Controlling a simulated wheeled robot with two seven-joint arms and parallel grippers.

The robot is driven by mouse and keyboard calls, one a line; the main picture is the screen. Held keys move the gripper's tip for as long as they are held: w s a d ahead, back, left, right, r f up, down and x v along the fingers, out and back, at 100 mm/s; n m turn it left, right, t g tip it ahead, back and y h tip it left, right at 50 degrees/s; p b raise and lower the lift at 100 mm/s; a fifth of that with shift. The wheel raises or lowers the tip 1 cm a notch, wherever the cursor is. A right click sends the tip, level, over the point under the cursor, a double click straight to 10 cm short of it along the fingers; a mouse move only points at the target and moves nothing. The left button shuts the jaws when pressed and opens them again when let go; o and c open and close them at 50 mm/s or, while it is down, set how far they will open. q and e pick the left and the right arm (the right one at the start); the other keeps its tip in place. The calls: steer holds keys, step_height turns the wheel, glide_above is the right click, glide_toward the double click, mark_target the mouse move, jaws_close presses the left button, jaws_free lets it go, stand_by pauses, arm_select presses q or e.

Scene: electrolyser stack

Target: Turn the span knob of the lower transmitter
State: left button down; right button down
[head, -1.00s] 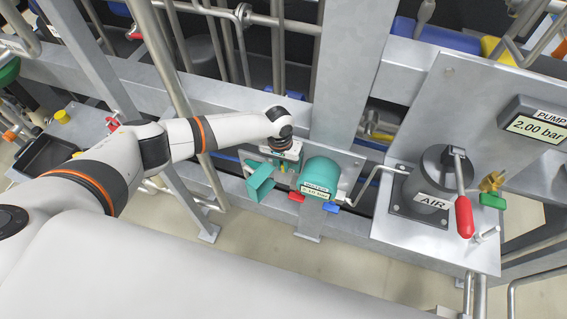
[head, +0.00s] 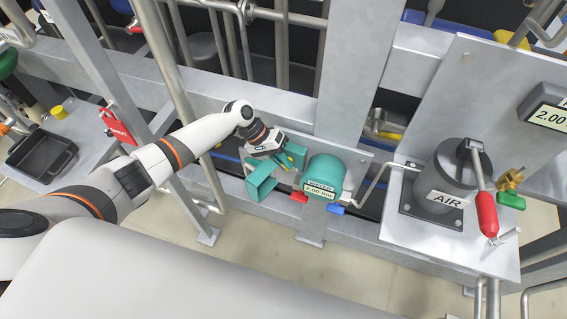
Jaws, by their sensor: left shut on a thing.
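The lower transmitter (head: 325,175) is a teal round housing with a small display, mounted on a plate on the grey frame. The display's digits are too small to read surely. Its teal open cover (head: 261,184) sticks out to the left. My left gripper (head: 290,162) reaches in from above, between the cover and the housing, and is shut. The span knob is hidden by the fingers and wrist; the gripper is shut at its place. My right gripper is not in view.
A red handle (head: 299,197) and a blue handle (head: 335,208) sit under the transmitter. On the right are the AIR unit (head: 443,172) with a red lever (head: 486,213) and a 2.00 display (head: 551,117). A vertical grey post (head: 355,80) stands behind; a black tray (head: 42,157) is far left.

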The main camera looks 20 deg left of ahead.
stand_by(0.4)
arm_select(q)
steer(key=c, duration=1.5)
jaws_free()
steer(key=b+v, duration=0.1)
steer(key=v, duration=0.6)
steer(key=shift+a+r, duration=0.2)
steer(key=shift+a, duration=0.05)
steer(key=shift+r, duration=0.1)
